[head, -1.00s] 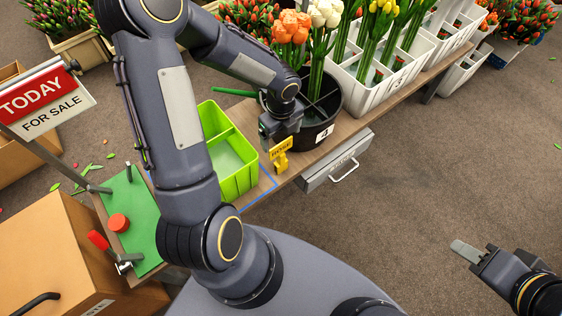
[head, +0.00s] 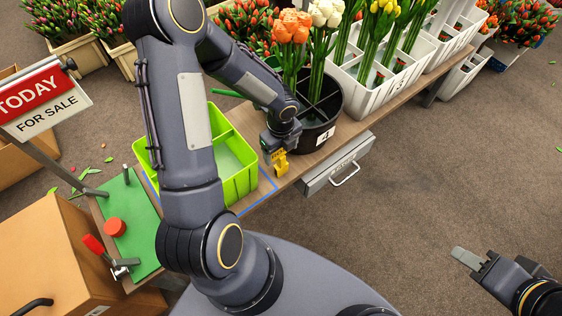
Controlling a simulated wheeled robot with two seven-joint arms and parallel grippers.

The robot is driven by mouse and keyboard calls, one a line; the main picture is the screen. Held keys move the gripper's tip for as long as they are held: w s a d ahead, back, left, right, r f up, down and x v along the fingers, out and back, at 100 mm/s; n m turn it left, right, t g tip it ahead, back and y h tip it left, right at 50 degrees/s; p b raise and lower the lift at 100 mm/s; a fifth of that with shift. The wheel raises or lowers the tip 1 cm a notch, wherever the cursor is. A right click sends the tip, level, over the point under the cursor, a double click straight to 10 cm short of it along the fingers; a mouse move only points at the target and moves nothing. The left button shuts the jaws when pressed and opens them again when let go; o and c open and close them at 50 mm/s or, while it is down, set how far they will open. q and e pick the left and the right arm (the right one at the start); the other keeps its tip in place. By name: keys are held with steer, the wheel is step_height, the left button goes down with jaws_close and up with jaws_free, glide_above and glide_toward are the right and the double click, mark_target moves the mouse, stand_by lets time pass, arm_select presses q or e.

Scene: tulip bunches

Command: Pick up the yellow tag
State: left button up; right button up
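The yellow tag (head: 281,163) stands upright near the front edge of the wooden bench, between the lime green crate and the black bucket. Dark lettering shows on its upper part. My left gripper (head: 279,148) points down right over the tag, and its fingers cover the top of the tag. I cannot tell whether the fingers have closed on it. My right gripper (head: 468,257) is over bare floor at the lower right, far from the tag. Its finger opening is not clear from this angle.
The lime green crate (head: 243,181) is left of the tag, inside a blue outline. The black bucket (head: 333,107), labelled 4, holds orange and white tulips behind it. A grey drawer (head: 340,161) juts out under the bench (head: 398,104).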

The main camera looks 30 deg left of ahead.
arm_select(q)
steer(key=shift+c, duration=1.3)
steer(key=shift+r, duration=0.1)
